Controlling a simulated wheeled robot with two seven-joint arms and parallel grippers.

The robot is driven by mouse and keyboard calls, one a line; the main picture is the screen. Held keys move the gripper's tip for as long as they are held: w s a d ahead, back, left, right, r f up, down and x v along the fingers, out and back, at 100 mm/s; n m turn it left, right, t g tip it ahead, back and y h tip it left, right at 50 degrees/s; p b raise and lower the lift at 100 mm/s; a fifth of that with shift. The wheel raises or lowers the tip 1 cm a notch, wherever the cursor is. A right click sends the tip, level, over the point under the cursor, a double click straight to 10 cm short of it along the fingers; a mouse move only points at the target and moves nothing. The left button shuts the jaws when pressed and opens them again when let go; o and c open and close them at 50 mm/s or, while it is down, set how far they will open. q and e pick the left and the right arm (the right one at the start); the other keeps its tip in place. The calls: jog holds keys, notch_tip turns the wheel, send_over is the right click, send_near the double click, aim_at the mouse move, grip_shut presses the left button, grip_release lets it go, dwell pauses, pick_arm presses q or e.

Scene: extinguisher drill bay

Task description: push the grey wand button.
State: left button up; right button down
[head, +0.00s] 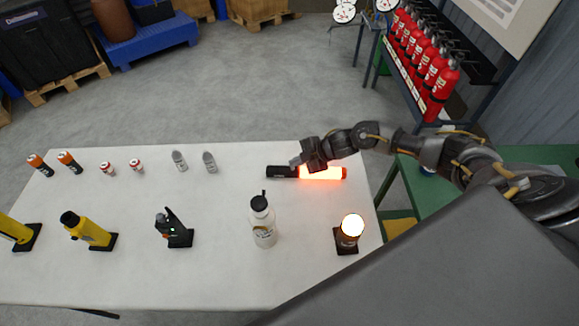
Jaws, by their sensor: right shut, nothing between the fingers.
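The wand lies on its side near the far right of the white table. Its black handle (280,172) points left and its tube (325,173) glows bright orange-red. My right gripper (296,162) is over the junction of handle and tube, its fingers shut and empty. I cannot tell whether the fingertips touch the wand. The grey button is not visible; the gripper covers that part of the handle. My left gripper is out of view.
On the white table (120,270) stand a white bottle (264,222), a lit lamp (351,228), a black handheld device (173,228) and yellow torches (88,231). Batteries (68,160) and small grey items (179,160) line the far left. Red extinguishers (440,85) stand on a rack behind.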

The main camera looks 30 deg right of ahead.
notch_tip(320, 180, up, 6)
jog(key=p, duration=0.5)
jog(key=shift+p, duration=0.3)
dwell(0.3)
